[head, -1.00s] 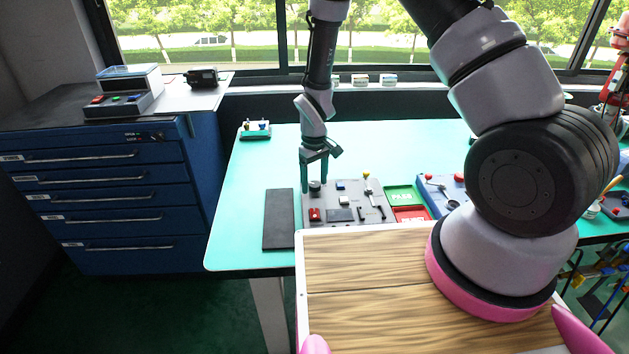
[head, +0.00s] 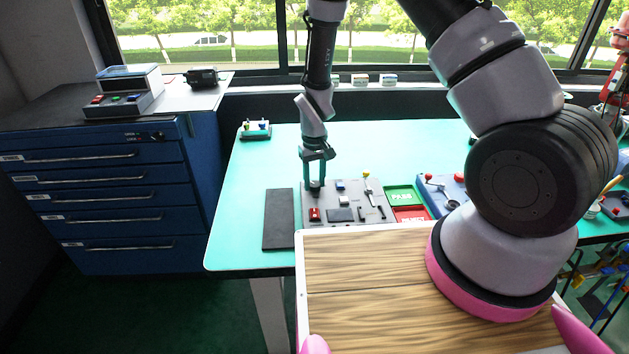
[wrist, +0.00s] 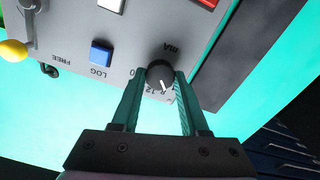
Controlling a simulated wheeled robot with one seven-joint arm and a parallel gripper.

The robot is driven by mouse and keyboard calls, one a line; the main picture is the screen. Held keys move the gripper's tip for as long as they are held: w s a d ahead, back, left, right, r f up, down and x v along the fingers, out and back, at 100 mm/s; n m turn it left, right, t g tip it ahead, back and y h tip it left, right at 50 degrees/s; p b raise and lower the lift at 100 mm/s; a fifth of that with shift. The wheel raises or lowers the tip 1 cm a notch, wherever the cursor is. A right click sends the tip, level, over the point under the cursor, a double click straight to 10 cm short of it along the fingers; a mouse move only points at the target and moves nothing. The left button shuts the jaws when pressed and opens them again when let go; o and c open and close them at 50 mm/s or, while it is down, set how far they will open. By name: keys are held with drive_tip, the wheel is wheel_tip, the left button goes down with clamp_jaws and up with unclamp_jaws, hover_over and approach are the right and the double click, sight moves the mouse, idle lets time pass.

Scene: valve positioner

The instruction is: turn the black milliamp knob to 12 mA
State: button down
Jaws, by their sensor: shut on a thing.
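The black milliamp knob (wrist: 154,72) sits on the grey panel with a white pointer line that points down and slightly right in the wrist view. Printed marks beside it, including a 12 (wrist: 150,89) near its lower edge, are partly hidden, so I cannot tell the exact reading. My gripper (wrist: 157,80) is shut on the knob, one teal finger on each side. In the head view my gripper (head: 316,190) reaches down onto the rear left of the grey panel (head: 350,217) and hides the knob.
A blue button (wrist: 100,52) marked LOG is beside the knob. A red part (head: 314,214) and a yellow-tipped lever (head: 367,180) are on the panel. A dark flat plate (head: 278,220) lies to its left. Green PASS (head: 400,194) and red REJECT (head: 411,213) trays stand to its right.

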sight(315, 183)
drive_tip(key=m, duration=0.4)
drive_tip(key=shift+m, duration=2.2)
drive_tip(key=shift+c, duration=2.1)
unclamp_jaws()
drive_tip(key=shift+r, duration=0.1)
wheel_tip(315, 183, up, 11)
drive_tip(key=shift+f, duration=0.2)
